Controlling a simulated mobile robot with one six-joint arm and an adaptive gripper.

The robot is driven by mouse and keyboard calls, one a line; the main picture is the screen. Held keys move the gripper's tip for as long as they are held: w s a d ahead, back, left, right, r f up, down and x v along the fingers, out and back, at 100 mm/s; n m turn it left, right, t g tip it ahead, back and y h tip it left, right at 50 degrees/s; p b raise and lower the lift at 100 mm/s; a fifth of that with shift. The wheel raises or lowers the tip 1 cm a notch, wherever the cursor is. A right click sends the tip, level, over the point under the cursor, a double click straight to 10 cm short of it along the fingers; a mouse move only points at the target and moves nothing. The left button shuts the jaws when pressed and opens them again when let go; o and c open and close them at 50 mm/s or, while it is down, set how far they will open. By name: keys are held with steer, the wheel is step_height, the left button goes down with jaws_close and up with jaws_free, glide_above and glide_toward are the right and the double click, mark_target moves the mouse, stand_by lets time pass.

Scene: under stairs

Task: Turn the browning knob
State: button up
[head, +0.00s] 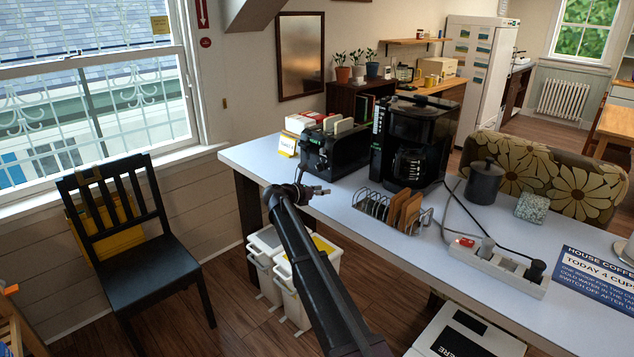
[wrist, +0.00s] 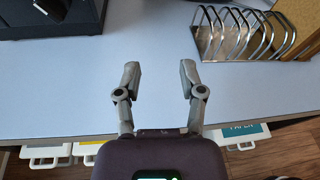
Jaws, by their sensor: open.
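The black toaster (head: 346,152) stands on the white table, with slices of bread in its top slots. Small controls show on its near left end in the head view, but I cannot make out which is the browning knob. In the wrist view the toaster's dark lower edge (wrist: 40,29) is at the top left, with a dark protruding piece above it. My gripper (head: 318,190) is open and empty over the table's front edge, just in front of the toaster and apart from it. Its two fingers (wrist: 159,78) are spread in the wrist view.
A metal toast rack (head: 375,205) with toast stands right of my gripper; it also shows in the wrist view (wrist: 240,35). A coffee maker (head: 408,140) stands behind it. A power strip (head: 497,268) and cables lie farther right. Bins (head: 292,265) stand below the table's edge.

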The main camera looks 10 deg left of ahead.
mark_target(317, 168)
steer(key=w+a+n+t+b, duration=0.2)
steer(key=w+a+n+t, duration=0.1)
steer(key=a, duration=0.9)
steer(key=w+n, duration=0.1)
steer(key=n, duration=0.1)
steer(key=shift+r+n, duration=0.3)
steer(key=shift+n, duration=0.1)
steer(key=x, duration=1.3)
steer(key=shift+w+d+r, duration=0.2)
steer(key=shift+w+d, duration=0.1)
jaws_close()
steer(key=shift+a, duration=0.15)
